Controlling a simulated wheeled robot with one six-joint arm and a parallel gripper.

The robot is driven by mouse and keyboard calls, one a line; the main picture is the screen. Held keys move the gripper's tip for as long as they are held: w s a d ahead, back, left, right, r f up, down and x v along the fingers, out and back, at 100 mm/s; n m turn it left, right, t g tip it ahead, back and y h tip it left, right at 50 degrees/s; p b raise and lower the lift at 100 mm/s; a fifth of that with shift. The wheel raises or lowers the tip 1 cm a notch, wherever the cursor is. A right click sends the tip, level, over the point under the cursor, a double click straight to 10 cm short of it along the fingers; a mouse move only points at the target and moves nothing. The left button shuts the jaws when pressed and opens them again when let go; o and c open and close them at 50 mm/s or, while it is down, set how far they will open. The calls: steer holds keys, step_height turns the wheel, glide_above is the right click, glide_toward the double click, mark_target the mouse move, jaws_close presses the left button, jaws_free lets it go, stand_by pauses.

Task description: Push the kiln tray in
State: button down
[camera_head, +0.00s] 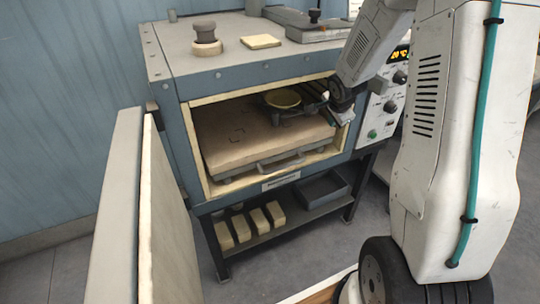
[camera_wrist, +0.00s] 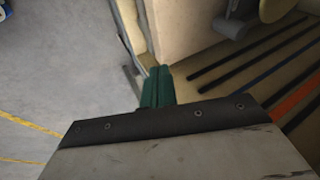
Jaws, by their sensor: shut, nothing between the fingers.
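The kiln tray (camera_head: 235,135) is a flat pale tan slab inside the open kiln (camera_head: 180,130). Its front edge lies near the opening, and a grey bar handle (camera_head: 275,168) faces out. A yellowish round dish (camera_head: 283,98) shows at the tray's back right. My gripper (camera_head: 340,112) is at the right side of the opening, near the tray's right end. In the wrist view its green fingers (camera_wrist: 157,86) are together with nothing between them, close to a cream wall edge. I cannot tell whether they touch it.
The kiln door (camera_head: 125,215) stands wide open at the left. The control panel (camera_head: 385,105) is right of the opening. A shelf below holds several cream bricks (camera_head: 250,222) and a dark bin (camera_head: 322,188). Dark heating rods (camera_wrist: 255,65) line the kiln's inside wall.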

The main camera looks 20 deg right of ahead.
steer(key=a+n+t+y, duration=0.3)
steer(key=a+n, duration=0.7)
steer(key=n, duration=1)
steer(key=n+g+y, duration=0.2)
steer(key=n+y, duration=0.3)
steer(key=n, duration=1)
glide_toward(259, 163)
steer(key=a+f, duration=0.1)
steer(key=f, duration=0.2)
steer(key=s+a+f, duration=0.1)
steer(key=shift+a+f, duration=0.3)
steer(key=shift+f, duration=0.05)
steer(key=w, duration=0.2)
steer(key=shift+w+d+r, duration=0.1)
steer(key=shift+w+r, duration=0.1)
steer(key=shift+w, duration=0.8)
